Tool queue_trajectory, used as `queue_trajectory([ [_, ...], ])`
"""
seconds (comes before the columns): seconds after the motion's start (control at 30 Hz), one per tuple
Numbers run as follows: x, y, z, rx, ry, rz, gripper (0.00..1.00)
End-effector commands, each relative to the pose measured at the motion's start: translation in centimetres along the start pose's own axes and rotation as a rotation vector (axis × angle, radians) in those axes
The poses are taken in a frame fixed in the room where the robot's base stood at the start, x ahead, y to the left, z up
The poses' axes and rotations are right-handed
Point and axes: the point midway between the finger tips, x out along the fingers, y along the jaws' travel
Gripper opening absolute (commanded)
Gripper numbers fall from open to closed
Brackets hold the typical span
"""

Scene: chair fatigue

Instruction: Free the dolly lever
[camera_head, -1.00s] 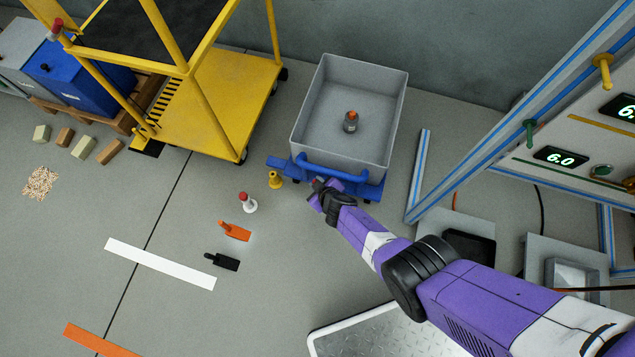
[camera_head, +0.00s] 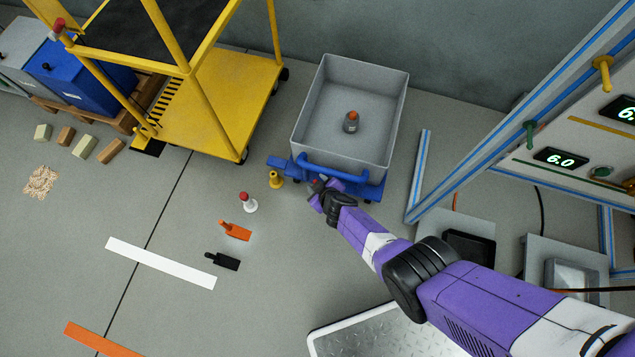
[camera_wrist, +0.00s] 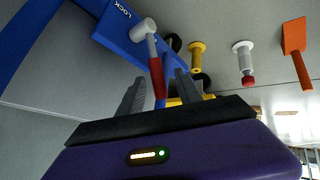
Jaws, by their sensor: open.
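The blue dolly (camera_head: 278,162) carries a grey tub (camera_head: 300,128) and has a blue push bar (camera_head: 330,170). In the wrist view the dolly (camera_wrist: 122,42) bears the word LOCK. Beside that word is the lever (camera_wrist: 157,76), with a pale round hub, a grey shaft and a red grip. My gripper (camera_head: 320,190) is at the dolly's front edge; in the wrist view my gripper (camera_wrist: 158,84) is open, with one finger on each side of the red grip. I cannot tell whether either finger touches it. The lever is too small to make out clearly in the head view.
A yellow peg (camera_head: 276,180) stands close left of my gripper. A red-topped white peg (camera_head: 248,202), an orange tool (camera_head: 234,231) and a black tool (camera_head: 222,261) are on the floor. A yellow cart (camera_head: 215,110) stands left, a panel frame (camera_head: 520,140) right. Front-left floor is mostly open.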

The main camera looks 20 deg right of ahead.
Motion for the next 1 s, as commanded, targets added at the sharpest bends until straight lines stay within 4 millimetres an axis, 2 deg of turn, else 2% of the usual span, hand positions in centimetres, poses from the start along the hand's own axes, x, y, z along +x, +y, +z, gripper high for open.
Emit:
queue_trajectory([
  [0.53,-6.5,0.2,-0.2,0.002,-0.001,0.001,0.41],
  [0.7,-7.4,0.1,-0.1,-0.001,-0.001,0.0,0.41],
  [1.0,-7.5,0.0,0.0,0.0,-0.001,0.0,0.41],
])
